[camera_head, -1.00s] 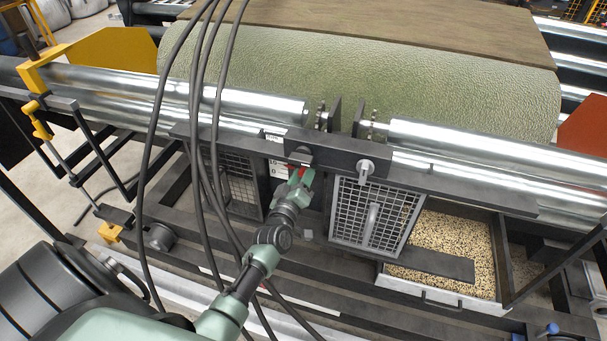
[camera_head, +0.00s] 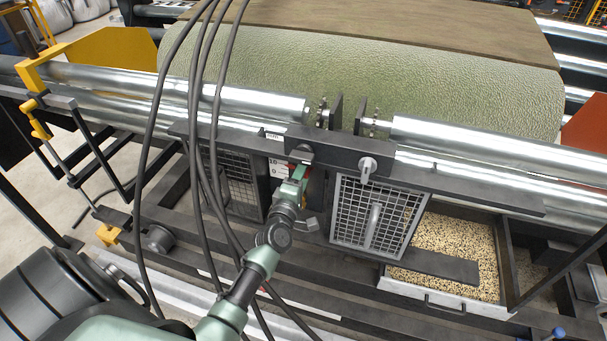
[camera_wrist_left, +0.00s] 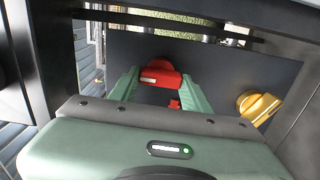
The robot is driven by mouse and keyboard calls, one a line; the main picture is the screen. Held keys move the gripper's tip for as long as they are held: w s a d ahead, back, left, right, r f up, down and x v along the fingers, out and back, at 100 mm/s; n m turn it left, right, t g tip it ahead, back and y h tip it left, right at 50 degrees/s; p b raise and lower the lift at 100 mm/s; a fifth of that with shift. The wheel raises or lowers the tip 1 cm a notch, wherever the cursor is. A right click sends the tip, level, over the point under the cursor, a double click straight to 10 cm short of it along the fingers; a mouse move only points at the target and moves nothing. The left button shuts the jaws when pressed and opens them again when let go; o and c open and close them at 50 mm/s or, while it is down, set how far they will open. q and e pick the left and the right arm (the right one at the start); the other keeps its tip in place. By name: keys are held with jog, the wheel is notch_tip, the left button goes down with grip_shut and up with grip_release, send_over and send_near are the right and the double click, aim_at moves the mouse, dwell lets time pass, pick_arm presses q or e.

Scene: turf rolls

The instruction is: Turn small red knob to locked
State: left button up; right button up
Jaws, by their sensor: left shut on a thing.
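The red knob (camera_wrist_left: 160,75) sits on a dark panel (camera_wrist_left: 215,65) in the left wrist view. My left gripper (camera_wrist_left: 160,82) has its green fingers on either side of the knob and is shut on it. A smaller red piece (camera_wrist_left: 174,104) shows just below the knob between the fingers; I cannot tell whether it is part of it. In the head view my left gripper (camera_head: 298,176) reaches in under the dark crossbeam and hides most of the knob. The lock marking is not readable. My right gripper is not in view.
A yellow knob (camera_wrist_left: 260,105) is right of the red one. A grey knob (camera_head: 367,165) is on the crossbeam, above a mesh guard (camera_head: 378,215). Black cables (camera_head: 205,120) hang in front. A tray of grain-like material (camera_head: 450,262) is at the right.

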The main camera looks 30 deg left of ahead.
pick_arm(q)
jog(key=shift+f, duration=0.1)
dwell(0.5)
jog(key=o, duration=1.4)
jog(key=shift+c, duration=0.2)
jog(key=v, duration=0.8)
jog(key=shift+b, duration=0.4)
